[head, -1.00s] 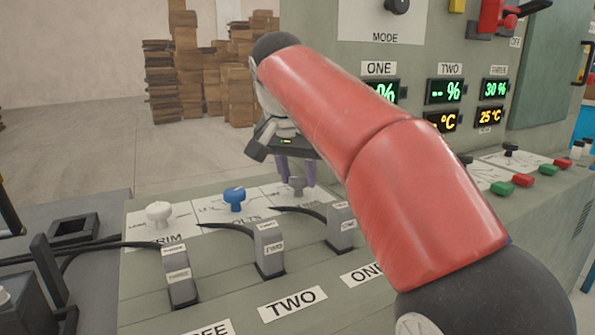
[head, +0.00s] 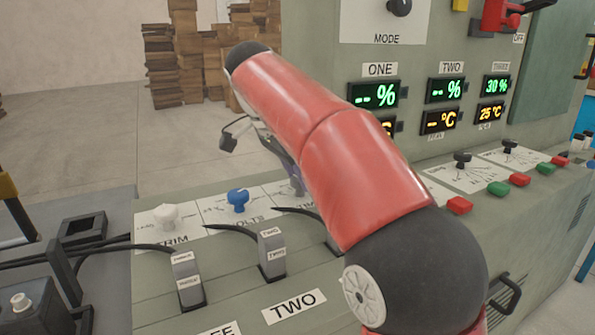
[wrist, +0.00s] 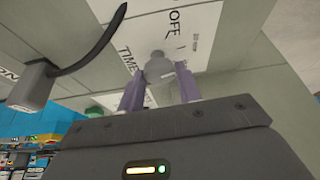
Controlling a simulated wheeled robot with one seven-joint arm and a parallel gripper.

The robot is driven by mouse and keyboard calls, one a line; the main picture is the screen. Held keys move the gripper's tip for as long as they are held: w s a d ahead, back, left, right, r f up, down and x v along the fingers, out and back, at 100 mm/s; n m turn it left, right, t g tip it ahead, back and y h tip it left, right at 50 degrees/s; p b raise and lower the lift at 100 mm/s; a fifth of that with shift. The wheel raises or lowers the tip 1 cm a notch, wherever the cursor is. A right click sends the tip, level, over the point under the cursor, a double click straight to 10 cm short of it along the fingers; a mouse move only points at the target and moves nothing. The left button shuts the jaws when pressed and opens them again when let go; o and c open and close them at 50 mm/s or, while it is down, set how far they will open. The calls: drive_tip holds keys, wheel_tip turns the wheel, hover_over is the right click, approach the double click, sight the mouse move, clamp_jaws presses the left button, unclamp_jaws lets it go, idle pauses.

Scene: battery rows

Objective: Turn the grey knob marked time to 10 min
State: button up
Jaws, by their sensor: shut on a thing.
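The grey knob (wrist: 158,66) stands on a white plate (wrist: 190,40) lettered TIME and OFF in the wrist view. My gripper (wrist: 161,84) has its two purple fingers on either side of the knob and is shut on it. In the head view the knob (head: 298,187) shows only in part beside my red arm, which hides most of my gripper. I cannot make out where the knob points or a 10 min mark.
A blue knob (head: 238,199) and a white knob (head: 166,215) stand to the left on the same panel. Grey plugs with black cables (head: 271,252) stand in front. An upright panel with displays (head: 374,95) rises behind my arm.

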sight(236, 190)
drive_tip(key=shift+m, duration=0.7)
drive_tip(key=shift+g, duration=0.3)
drive_tip(key=o, duration=1)
drive_tip(key=shift+c, duration=0.2)
drive_tip(key=shift+r, duration=0.15)
drive_tip(key=shift+a+r, duration=0.2)
drive_tip(key=shift+r, duration=0.05)
drive_tip(key=s+a, duration=0.1)
drive_tip(key=a, duration=0.3)
drive_tip(key=s+a, duration=0.1)
drive_tip(key=a, duration=0.2)
drive_tip(key=s+a, duration=0.1)
drive_tip(key=a, duration=0.3)
drive_tip(key=shift+s+a+r, duration=0.2)
drive_tip(key=shift+s+a, duration=0.1)
drive_tip(key=shift+s, duration=0.05)
drive_tip(key=shift+d, duration=0.1)
